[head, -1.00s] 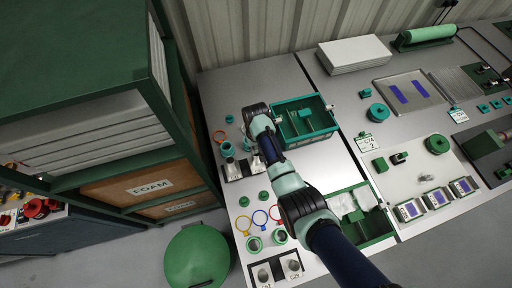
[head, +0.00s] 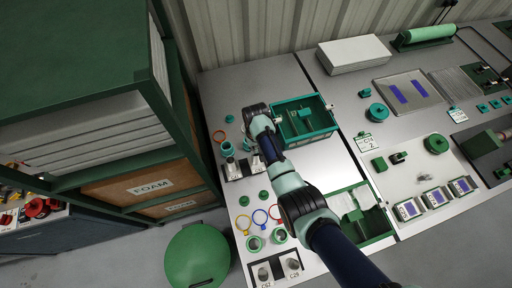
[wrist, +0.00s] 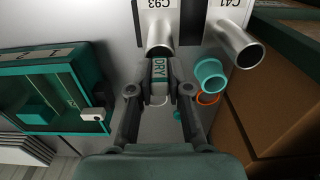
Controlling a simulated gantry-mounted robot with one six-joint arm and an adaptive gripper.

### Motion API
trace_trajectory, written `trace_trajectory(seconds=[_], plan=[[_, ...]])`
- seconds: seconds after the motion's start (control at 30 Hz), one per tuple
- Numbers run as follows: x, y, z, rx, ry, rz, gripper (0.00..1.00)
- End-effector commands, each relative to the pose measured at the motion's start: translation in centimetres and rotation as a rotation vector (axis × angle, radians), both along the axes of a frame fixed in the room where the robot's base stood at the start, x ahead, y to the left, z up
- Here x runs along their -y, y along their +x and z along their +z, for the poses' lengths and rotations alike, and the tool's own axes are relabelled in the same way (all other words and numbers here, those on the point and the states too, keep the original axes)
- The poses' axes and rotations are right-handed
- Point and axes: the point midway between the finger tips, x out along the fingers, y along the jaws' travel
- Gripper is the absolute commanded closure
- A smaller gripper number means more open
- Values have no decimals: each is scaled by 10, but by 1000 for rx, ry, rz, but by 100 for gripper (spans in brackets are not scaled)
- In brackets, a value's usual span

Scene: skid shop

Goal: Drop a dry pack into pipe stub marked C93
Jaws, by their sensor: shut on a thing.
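My gripper (wrist: 160,88) is shut on a small pale dry pack (wrist: 159,68) lettered "DRY", seen in the wrist view. The pipe stub marked C93 (wrist: 160,36) is a short metal tube on a white plate. The pack appears just below its open end in the picture; I cannot tell whether any of it is inside. A second stub marked C41 (wrist: 238,48) sticks out to the right. In the head view my arm hides the gripper and pack; a pair of stubs (head: 231,168) stands beside the arm.
A teal bin (head: 331,129) stands beside the arm. Teal (wrist: 210,72) and orange (wrist: 208,98) rings lie near the stubs. A green tray (head: 378,236) with white contents and another stub plate (head: 279,284) are nearer the front. A tall foam rack (head: 185,85) stands left.

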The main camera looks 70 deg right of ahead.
Motion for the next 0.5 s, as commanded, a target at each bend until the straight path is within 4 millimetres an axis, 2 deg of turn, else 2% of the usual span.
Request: trace_trajectory(seconds=[0.5], plan=[[0, 0, -7, 1, -2, 0, 100]])
